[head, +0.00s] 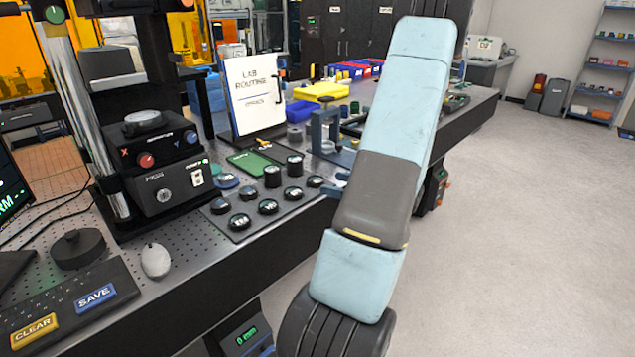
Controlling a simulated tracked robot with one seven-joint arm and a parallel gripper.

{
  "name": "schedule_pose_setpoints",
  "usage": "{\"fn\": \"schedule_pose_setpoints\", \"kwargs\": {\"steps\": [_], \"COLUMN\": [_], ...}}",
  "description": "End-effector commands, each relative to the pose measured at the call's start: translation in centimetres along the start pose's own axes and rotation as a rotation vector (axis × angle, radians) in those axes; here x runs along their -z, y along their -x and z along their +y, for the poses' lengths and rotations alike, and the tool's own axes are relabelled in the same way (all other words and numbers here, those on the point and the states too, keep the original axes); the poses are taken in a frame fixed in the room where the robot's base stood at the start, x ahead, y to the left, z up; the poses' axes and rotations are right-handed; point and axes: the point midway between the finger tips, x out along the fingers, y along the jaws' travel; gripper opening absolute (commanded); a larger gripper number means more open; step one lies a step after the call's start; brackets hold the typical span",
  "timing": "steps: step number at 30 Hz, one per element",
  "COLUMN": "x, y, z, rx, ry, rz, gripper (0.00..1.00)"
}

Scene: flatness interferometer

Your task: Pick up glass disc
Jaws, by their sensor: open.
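Several round dark-rimmed pieces stand on a dark mat (238,229) on the perforated bench; some carry white labels. A flatter bluish disc (225,181) lies at the mat's back left, and I cannot tell for certain which piece is the glass disc. A round piece (143,118) sits on top of the black instrument (165,165). My arm rises across the right half of the view. Two small blue-grey tips of my gripper (340,183) show at the arm's left edge, right of the mat; the rest is hidden behind my arm. The gripper is open, with nothing visible between its tips.
A white lab routine board (252,95) stands behind the mat, with a green card (254,163) before it. A blue-grey frame (322,131) and a yellow tray (321,91) stand farther back. CLEAR (34,332) and SAVE (95,297) buttons lie front left. The floor at right is clear.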

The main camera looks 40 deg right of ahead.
Motion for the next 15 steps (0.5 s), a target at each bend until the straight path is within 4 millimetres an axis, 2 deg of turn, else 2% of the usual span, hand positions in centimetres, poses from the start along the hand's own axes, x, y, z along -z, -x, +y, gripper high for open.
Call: {"fn": "schedule_pose_setpoints", "kwargs": {"steps": [7,15], "x": [0.0,0.1], "y": [-1.3,-4.8], "z": [0.0,-0.1], "rx": [-0.001,-0.001], "ry": [0.0,0.002], "rz": [0.0,0.0], "gripper": [0.89,0.89]}}
